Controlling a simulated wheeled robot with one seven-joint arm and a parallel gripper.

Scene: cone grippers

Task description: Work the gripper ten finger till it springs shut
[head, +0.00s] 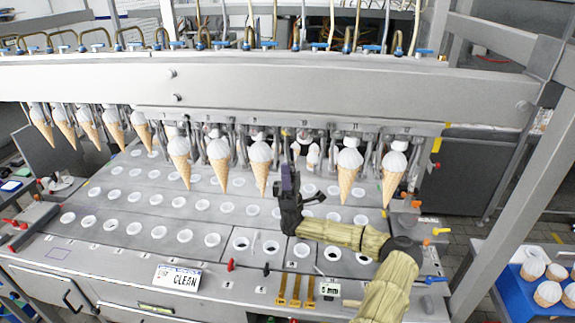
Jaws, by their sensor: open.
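A row of cone grippers hangs from the long grey beam (300,88). White-topped cones hang in the grippers on both sides, such as the cone (258,165) to the left and the cone (350,170) to the right of my gripper. Gripper ten (304,137) hangs between those two, and no full-size front cone shows there. Smaller pale shapes (313,158) show behind or below it. Its finger is too small and partly hidden to read. My gripper (287,158) is open and points upward, just left of gripper ten. I cannot tell whether it touches the finger.
A grey deck (140,215) with rows of white-rimmed holes lies below the cones. A CLEAN sign (178,277) and yellow clamps (295,290) are at its front edge. A blue tray (525,285) with cones stands at the lower right. A grey post (515,185) rises on the right.

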